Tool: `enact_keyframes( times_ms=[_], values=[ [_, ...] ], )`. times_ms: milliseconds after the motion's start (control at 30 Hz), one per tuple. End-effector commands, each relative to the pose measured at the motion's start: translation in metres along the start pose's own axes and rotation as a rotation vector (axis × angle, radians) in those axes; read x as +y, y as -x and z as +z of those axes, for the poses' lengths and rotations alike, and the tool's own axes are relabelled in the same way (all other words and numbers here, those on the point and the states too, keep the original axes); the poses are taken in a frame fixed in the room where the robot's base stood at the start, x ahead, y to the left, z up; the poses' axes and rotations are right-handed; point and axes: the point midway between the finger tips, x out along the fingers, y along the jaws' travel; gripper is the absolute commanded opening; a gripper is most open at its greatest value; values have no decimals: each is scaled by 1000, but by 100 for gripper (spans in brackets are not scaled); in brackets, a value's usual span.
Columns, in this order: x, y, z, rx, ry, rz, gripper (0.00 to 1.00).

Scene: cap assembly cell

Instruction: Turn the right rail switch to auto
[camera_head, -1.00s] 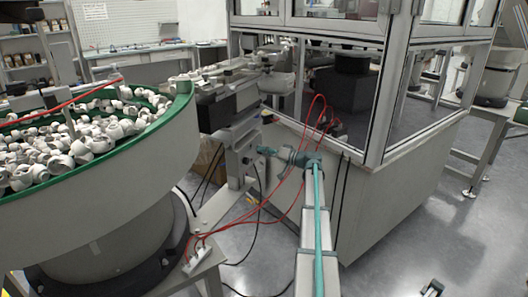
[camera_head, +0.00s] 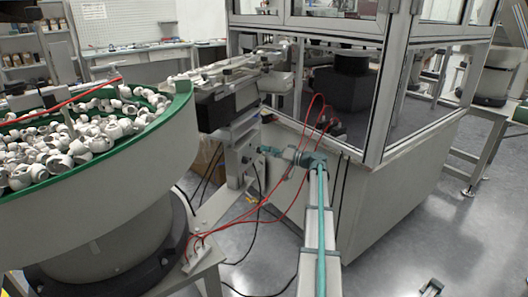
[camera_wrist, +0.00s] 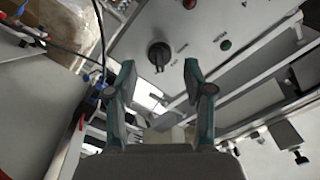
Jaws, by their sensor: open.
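The black rotary switch (camera_wrist: 158,55) sits on a light grey panel (camera_wrist: 172,25) in the wrist view, with small labels beside its knob that I cannot read. My gripper (camera_wrist: 160,76) is open and empty, one finger on each side below the switch in the picture. The knob shows between and just beyond the fingertips, and I see no contact. In the head view my gripper (camera_head: 264,150) points left at the grey box (camera_head: 242,157) under the rail unit. The switch is too small to make out there.
A red button (camera_wrist: 190,3) and a green button (camera_wrist: 226,44) are on the same panel. Red cables (camera_head: 290,205) hang close to my arm. The glass-walled cabinet (camera_head: 385,190) stands to the right, and the green-rimmed bowl (camera_head: 150,137) of white parts to the left.

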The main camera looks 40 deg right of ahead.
Motion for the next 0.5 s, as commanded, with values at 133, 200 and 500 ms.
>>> enact_keyframes(
  times_ms=[133,200,500],
  values=[
    [0,31,1,2,0,2,52],
    [0,45,0,3,0,3,52],
    [0,89,0,2,0,2,52]
  ],
)
